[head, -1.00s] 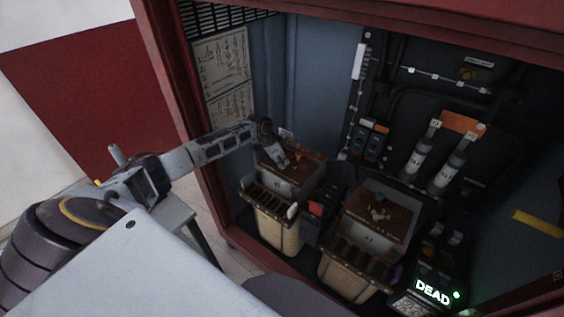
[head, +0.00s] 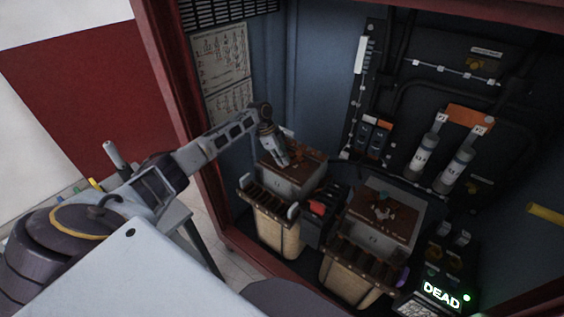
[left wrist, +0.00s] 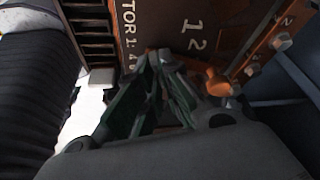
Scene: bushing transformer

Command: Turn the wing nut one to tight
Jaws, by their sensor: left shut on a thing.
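My left gripper (head: 280,160) reaches into the cabinet and points down onto the brown top of the left box-shaped unit (head: 292,178). In the left wrist view its dark green fingers (left wrist: 165,68) are close together over a brown plate with white lettering. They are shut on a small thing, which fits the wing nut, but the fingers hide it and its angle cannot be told. An orange knob-like part (left wrist: 218,82) stands just right of the fingers. My right gripper is not in view.
A second box-shaped unit (head: 388,215) stands to the right, with a small light part on its brown top. A lit "DEAD" display (head: 441,296) is at lower right. The red cabinet frame (head: 172,110) borders my left arm.

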